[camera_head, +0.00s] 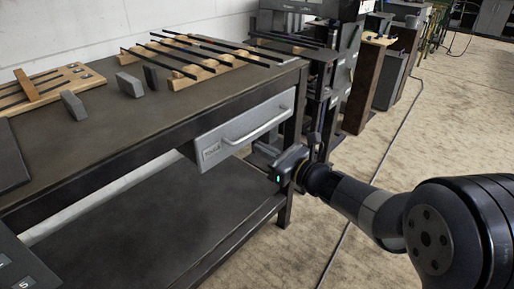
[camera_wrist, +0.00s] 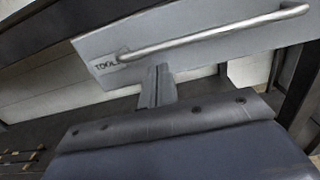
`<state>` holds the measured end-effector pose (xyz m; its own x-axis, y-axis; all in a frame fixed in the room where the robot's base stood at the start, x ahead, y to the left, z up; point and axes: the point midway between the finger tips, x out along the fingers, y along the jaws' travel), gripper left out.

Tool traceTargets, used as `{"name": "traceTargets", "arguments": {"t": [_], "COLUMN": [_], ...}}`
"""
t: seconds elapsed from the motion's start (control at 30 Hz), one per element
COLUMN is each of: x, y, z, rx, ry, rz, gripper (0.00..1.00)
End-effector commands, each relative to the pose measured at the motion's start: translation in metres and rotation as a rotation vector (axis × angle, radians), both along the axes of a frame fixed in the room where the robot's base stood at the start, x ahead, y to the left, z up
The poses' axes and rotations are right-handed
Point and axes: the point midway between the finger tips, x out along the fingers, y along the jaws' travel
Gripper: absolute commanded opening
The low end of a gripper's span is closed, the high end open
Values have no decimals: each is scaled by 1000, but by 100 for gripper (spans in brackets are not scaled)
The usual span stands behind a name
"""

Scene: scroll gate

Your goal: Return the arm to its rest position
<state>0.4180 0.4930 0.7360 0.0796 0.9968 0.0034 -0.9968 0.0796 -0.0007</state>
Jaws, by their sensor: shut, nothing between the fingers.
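My gripper (camera_head: 264,153) is at the end of my arm, in front of the workbench and just below the drawer handle. In the wrist view its fingers (camera_wrist: 158,88) are together with nothing between them. The grey drawer (camera_head: 216,157) with a tool label is under the bench top and looks closed. Its metal bar handle (camera_head: 257,126) also shows in the wrist view (camera_wrist: 215,35), above the fingertips and apart from them. My arm reaches in from the right of the head view.
The dark workbench top (camera_head: 150,118) holds wooden racks with dark rods (camera_head: 205,62), a slotted wooden board (camera_head: 45,90) and grey blocks (camera_head: 74,105). A lower shelf (camera_head: 150,220) is bare. Machines and cabinets stand behind. A cable (camera_head: 375,175) crosses the otherwise open floor at right.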

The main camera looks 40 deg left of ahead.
Motion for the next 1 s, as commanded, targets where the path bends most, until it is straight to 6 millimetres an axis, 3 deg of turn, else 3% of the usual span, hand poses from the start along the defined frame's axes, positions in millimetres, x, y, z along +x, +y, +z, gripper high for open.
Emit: {"name": "traceTargets", "arguments": {"t": [0.2, 0.4, 0.8, 1.0], "x": [-3, -5, -6, -6], "y": [-49, -72, -77, -66], "z": [2, 0, -1, -2], "rx": [-3, -3, -3, -3], "ry": [0, -1, -1, -2], "rz": [-4, -1, 0, 2], "gripper": [0, 0, 0, 0]}}
